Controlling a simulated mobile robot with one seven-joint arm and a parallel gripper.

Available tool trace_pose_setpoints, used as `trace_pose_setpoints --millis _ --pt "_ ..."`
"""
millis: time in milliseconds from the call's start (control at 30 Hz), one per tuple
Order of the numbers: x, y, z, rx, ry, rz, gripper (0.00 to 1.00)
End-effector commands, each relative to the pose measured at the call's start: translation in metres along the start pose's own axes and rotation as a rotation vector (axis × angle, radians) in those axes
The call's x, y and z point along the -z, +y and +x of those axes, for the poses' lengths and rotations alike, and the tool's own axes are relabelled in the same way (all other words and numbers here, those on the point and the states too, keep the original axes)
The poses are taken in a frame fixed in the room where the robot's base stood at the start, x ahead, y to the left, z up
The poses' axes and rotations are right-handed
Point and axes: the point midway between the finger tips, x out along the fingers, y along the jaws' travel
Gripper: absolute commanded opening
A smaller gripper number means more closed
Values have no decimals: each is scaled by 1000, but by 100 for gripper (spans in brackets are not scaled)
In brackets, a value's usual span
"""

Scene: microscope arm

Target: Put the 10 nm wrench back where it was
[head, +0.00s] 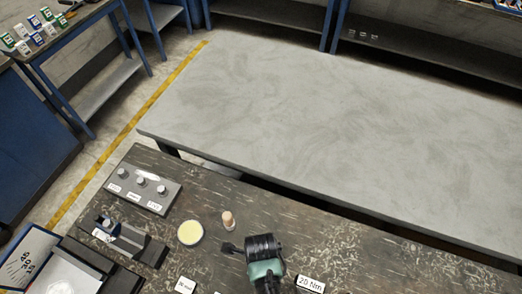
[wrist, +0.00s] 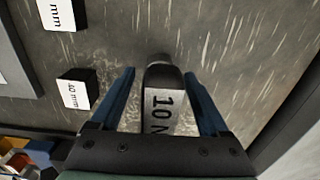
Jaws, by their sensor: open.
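In the wrist view my gripper (wrist: 158,74) is open, with one blue finger on each side of a dark piece with a white face (wrist: 161,112) reading "10 N", the rest of the text cut off. I cannot tell whether this piece is the wrench or a label block. A rounded dark end shows just beyond it. The fingers show gaps to it on both sides. In the head view the black and green end of my arm is over the dark table's front; the fingertips and the "10 N" piece cannot be made out there.
A "20 Nm" label (head: 311,284) is right of my arm. Left are a yellow-topped round dish (head: 190,233), a small cork-like piece (head: 228,220) and a grey block with knobs (head: 142,192). A "10 mm" block (wrist: 77,90) is left of the fingers. The grey table (head: 320,120) behind is bare.

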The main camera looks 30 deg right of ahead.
Motion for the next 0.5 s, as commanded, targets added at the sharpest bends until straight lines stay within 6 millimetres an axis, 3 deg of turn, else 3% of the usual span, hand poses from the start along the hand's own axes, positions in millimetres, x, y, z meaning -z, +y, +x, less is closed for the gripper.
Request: trace_pose_setpoints --millis 167,500 --pt "-1 -1 -19 2 -1 0 79" --pt "-1 -1 -85 4 -2 -1 79"
